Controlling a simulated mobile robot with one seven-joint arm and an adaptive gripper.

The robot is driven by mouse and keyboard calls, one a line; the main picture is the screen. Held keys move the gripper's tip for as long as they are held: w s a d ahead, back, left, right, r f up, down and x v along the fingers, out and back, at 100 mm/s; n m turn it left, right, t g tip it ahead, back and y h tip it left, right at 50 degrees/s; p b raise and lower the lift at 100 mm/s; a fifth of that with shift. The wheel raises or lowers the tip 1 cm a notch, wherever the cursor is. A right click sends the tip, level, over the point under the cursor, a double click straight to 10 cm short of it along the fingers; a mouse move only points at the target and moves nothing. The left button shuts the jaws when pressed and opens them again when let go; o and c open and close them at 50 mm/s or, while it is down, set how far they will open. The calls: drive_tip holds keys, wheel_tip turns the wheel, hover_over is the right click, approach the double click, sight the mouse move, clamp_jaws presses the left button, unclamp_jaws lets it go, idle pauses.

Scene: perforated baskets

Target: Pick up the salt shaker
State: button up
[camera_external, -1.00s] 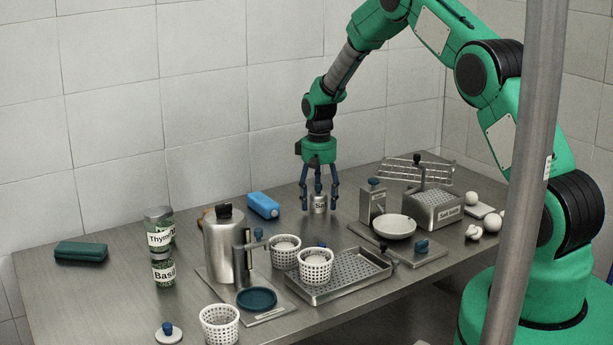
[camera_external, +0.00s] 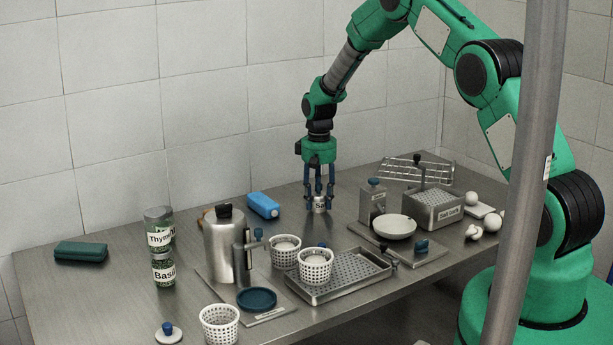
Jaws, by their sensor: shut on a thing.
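The salt shaker (camera_external: 319,206) is a small silver container with a white label reading "Sa…", standing upright on the steel table behind the perforated tray. My gripper (camera_external: 319,204) points straight down over it, with its dark blue fingers closed around the shaker's sides. The fingers hide part of the label and the edges of the shaker. The shaker appears to be still at table level.
A blue bottle (camera_external: 263,205) lies to the left. In front are a perforated tray (camera_external: 340,279) and white baskets (camera_external: 316,268). To the right stand a grey box (camera_external: 372,203), a white bowl (camera_external: 395,228) and a metal holder (camera_external: 433,212). Bare table lies behind the blue bottle.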

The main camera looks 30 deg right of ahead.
sight(320, 185)
drive_tip(key=shift+r, duration=0.1)
drive_tip(key=shift+r, duration=0.55)
drive_tip(key=shift+s+r, duration=0.2)
drive_tip(key=shift+r, duration=0.4)
drive_tip(key=shift+s+r, duration=0.15)
drive_tip(key=shift+r, duration=0.4)
drive_tip(key=s, duration=0.5)
drive_tip(key=s+a+r, duration=0.1)
drive_tip(key=s, duration=0.4)
drive_tip(key=s+p, duration=0.1)
drive_tip(key=s, duration=0.4)
drive_tip(key=shift+s+a+r, duration=0.1)
drive_tip(key=shift+a+r, duration=0.05)
drive_tip(key=shift+r, duration=0.05)
